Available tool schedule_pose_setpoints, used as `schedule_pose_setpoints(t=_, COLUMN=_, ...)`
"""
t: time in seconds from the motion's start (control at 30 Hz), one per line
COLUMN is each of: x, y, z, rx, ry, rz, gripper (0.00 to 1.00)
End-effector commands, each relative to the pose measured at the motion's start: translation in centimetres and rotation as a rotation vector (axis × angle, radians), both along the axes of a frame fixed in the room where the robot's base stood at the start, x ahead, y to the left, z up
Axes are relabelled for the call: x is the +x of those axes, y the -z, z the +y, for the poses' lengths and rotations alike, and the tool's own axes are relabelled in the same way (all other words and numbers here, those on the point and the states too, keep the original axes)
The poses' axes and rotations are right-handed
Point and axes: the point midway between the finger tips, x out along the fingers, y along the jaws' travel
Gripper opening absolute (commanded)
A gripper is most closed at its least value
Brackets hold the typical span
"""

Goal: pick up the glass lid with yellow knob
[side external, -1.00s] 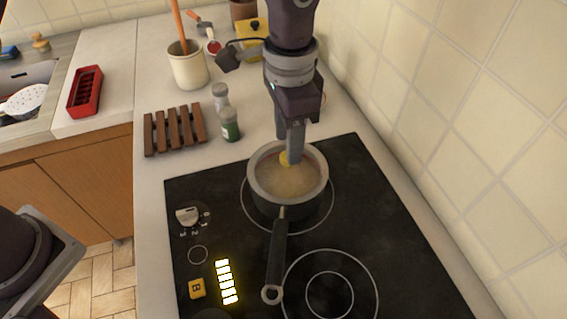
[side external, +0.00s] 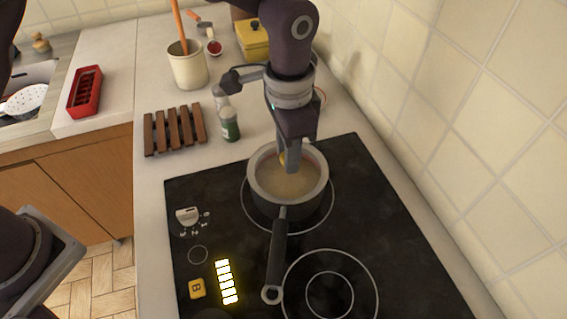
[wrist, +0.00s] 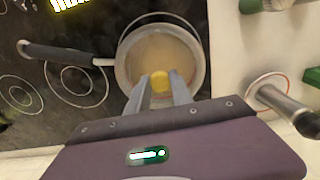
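The glass lid (wrist: 160,52) lies on the saucepan; its see-through disc shows a pale tan surface below, also in the side view (side external: 290,182). Its yellow knob (wrist: 160,82) stands near the pan's rim nearest my gripper in the wrist view. In the side view the knob (side external: 282,158) is partly hidden behind a finger. My gripper (wrist: 160,80) is low over the pan with one finger on each side of the knob. The fingers look spread, and any contact with the knob is too small to make out. My gripper also shows in the side view (side external: 289,166).
The saucepan (side external: 262,203) sits on a black cooktop (side external: 390,250), its handle pointing to the front. A wooden rack (side external: 175,130), a green-labelled shaker (side external: 229,125) and a utensil crock (side external: 188,68) stand behind left. A tiled wall (side external: 480,110) bounds the right.

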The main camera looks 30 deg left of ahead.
Motion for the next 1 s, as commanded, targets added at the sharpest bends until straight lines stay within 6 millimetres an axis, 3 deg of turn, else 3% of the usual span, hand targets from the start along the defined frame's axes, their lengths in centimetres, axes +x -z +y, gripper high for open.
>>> schedule_pose_setpoints(t=0.03, x=0.0, y=0.0, z=0.0, rx=0.0, ry=0.0, rz=0.0, gripper=0.14)
schedule_pose_setpoints(t=0.07, x=0.0, y=0.0, z=0.0, rx=0.0, ry=0.0, rz=0.0, gripper=0.25)
schedule_pose_setpoints(t=0.2, x=0.0, y=0.0, z=0.0, rx=0.0, ry=0.0, rz=0.0, gripper=0.0)
schedule_pose_setpoints(t=0.37, x=0.0, y=-0.2, z=0.0, rx=-0.001, ry=0.0, rz=-0.001, gripper=0.0)
schedule_pose_setpoints(t=1.0, x=0.0, y=-5.2, z=0.0, rx=-0.001, ry=0.0, rz=-0.001, gripper=0.0)
